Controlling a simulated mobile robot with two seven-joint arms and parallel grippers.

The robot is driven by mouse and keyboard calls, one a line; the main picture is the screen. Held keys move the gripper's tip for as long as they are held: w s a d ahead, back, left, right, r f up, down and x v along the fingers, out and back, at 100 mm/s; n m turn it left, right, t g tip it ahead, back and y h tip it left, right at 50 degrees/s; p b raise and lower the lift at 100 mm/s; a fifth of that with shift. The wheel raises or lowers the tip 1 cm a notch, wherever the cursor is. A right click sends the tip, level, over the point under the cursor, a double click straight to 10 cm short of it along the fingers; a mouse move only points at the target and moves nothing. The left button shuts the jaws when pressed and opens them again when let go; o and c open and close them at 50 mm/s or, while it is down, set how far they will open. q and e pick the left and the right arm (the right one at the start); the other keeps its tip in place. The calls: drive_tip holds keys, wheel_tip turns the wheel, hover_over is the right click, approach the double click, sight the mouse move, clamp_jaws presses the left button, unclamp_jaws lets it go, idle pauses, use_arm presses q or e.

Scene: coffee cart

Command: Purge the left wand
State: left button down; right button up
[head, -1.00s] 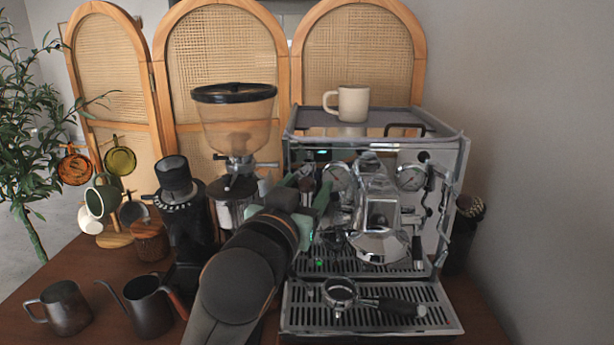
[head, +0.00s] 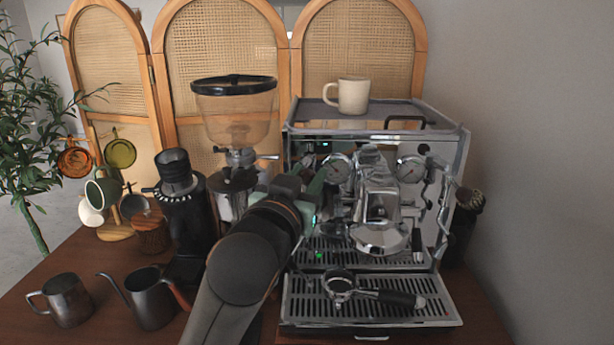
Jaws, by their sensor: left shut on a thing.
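The chrome espresso machine (head: 455,190) stands at the right of the wooden counter. My left gripper (head: 316,186) is at the left part of the machine's front, beside the left gauge (head: 337,168). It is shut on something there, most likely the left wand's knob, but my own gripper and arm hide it. The left wand itself is largely hidden behind my arm; I cannot tell whether steam or water comes out. The right wand (head: 443,205) hangs at the machine's right side. My right gripper is not in view.
A portafilter (head: 390,298) lies on the drip tray (head: 440,310). A cream mug (head: 353,96) stands on the machine's top. The grinder (head: 235,115), a black small grinder (head: 190,215), a gooseneck kettle (head: 150,298) and a steel pitcher (head: 66,302) stand to the left.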

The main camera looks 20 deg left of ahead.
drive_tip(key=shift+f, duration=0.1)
use_arm(q)
drive_tip(key=f+t+b, duration=0.1)
drive_tip(key=t+b, duration=0.1)
drive_tip(key=b, duration=0.2)
drive_tip(key=m+t+b, duration=0.1)
drive_tip(key=t+b, duration=0.1)
drive_tip(key=b, duration=0.2)
drive_tip(key=f+m+t+h+b, duration=0.1)
drive_tip(key=t+b, duration=0.1)
drive_tip(key=b, duration=0.2)
drive_tip(key=shift+s+d+f+b, duration=0.1)
drive_tip(key=shift+s+f+b, duration=0.2)
drive_tip(key=shift+s+f, duration=0.05)
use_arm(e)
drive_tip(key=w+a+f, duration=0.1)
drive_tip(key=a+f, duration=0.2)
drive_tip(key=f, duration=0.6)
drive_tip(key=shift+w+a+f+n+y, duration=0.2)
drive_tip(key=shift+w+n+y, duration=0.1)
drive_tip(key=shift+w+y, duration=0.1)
use_arm(q)
drive_tip(key=shift+r, duration=0.1)
drive_tip(key=c, duration=0.6)
unclamp_jaws()
